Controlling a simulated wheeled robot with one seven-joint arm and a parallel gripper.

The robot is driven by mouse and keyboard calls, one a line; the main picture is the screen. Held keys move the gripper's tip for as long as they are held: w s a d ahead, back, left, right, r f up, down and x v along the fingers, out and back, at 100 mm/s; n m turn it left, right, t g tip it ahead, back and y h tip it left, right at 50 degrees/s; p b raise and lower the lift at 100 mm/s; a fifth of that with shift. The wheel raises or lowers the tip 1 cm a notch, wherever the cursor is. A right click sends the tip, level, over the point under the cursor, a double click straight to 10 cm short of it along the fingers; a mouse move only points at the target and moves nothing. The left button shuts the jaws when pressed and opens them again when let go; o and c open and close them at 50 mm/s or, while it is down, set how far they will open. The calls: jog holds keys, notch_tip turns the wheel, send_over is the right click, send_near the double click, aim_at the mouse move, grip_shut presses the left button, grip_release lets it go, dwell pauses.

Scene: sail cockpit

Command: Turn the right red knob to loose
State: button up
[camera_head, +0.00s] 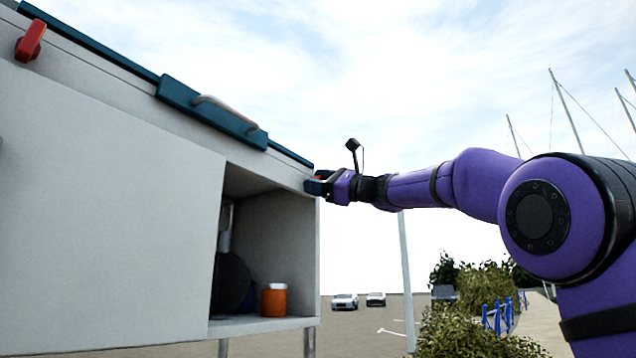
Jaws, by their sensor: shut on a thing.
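The right red knob (319,177) sits at the far right end of the white cabinet's upper front. Only a small red part of it shows between the fingers; the rest is hidden. My gripper (316,183) is shut on it, with my purple arm reaching in from the right. The knob's exact angle cannot be told. Another red knob (31,41) is at the upper left of the cabinet, tilted and clear of my gripper.
A teal lid (213,110) with a handle (226,112) runs along the cabinet's top edge. Below my gripper, an open compartment in the cabinet (100,210) holds an orange container (274,300) and a dark round thing (231,283). Open air lies right of the cabinet.

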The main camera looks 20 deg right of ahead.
jog(key=n+g, duration=0.2)
jog(key=n, duration=0.3)
jog(key=shift+w+n, duration=0.1)
jog(key=shift+n, duration=0.2)
jog(key=shift+n+g+h, duration=0.3)
jog(key=shift+n+g, duration=0.25)
jog(key=shift+n, duration=0.7)
jog(key=shift+n+g+h, duration=0.3)
jog(key=shift+n+g, duration=0.25)
jog(key=shift+n, duration=0.7)
jog(key=o, duration=0.9)
jog(key=v, duration=1.1)
